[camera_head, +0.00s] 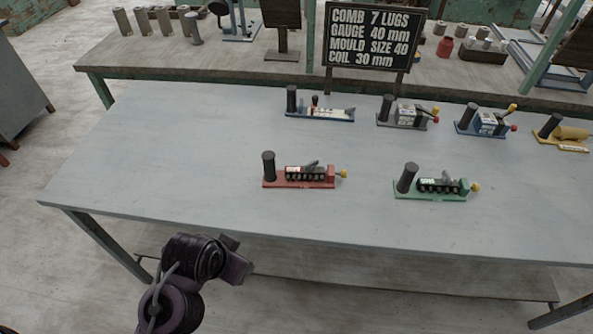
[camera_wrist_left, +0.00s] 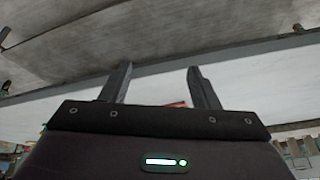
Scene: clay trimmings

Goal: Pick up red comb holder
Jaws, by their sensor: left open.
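The red comb holder (camera_head: 299,181) lies on the grey table, left of centre near the front edge. It has a red base, a black upright cylinder at its left end, a row of black lugs and a yellow knob at its right end. My left gripper (camera_head: 237,262) is in front of the table's front edge, short of the holder and touching nothing. In the left wrist view its two fingers (camera_wrist_left: 159,76) stand apart with nothing between the tips. A small red patch (camera_wrist_left: 177,104) shows low between the fingers, mostly hidden by the gripper body. My right gripper is not in view.
A similar green holder (camera_head: 432,188) lies to the right. Blue (camera_head: 322,113), grey (camera_head: 408,120), another blue (camera_head: 486,126) and yellow (camera_head: 569,134) holders stand behind. The table's left side (camera_head: 160,150) is clear.

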